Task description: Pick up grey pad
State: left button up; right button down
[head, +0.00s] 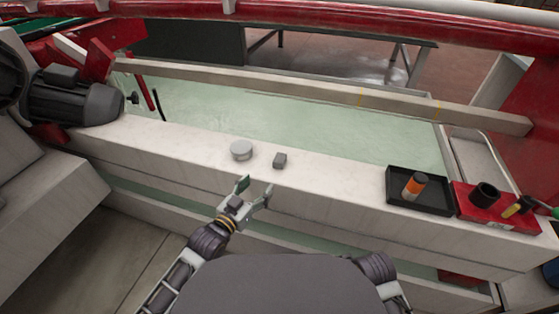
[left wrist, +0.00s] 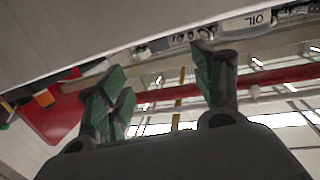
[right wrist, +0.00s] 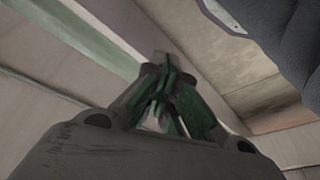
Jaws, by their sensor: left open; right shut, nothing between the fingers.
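The grey pad (head: 280,160) is a small dark grey block on the pale ledge (head: 330,188), right of a round light grey disc (head: 241,150). My left gripper (head: 256,188) is open and empty in front of the ledge, below and left of the pad in the head view. Its spread green-lined fingers (left wrist: 160,90) show in the left wrist view, where I cannot make out the pad. My right gripper (right wrist: 172,105) is shut and empty in the right wrist view, with its green fingertips together. In the head view the right gripper is hidden.
A black tray (head: 440,207) holding an orange and black cylinder (head: 414,186) sits on the ledge at right. Beside it is a red holder (head: 475,212) with a black cup (head: 485,197). A motor (head: 75,98) stands at left. The ledge between pad and tray is clear.

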aim_at(271, 177)
pick_arm(q)
jog(key=shift+r, duration=0.45)
pick_arm(e)
jog(key=shift+s, duration=0.1)
pick_arm(q)
jog(key=shift+w+d, duration=0.1)
jog(key=shift+b+x, duration=0.8)
jog(key=shift+x, duration=2.2)
jog(key=shift+w+d, duration=0.15)
jog(key=shift+w, duration=0.15)
jog(key=shift+b+x, duration=0.3)
jog(key=shift+x, duration=0.6)
jog(key=shift+r, duration=0.1)
pick_arm(e)
jog(key=shift+s+a, duration=0.15)
jog(key=shift+a, duration=0.2)
jog(key=shift+w+r, duration=0.2)
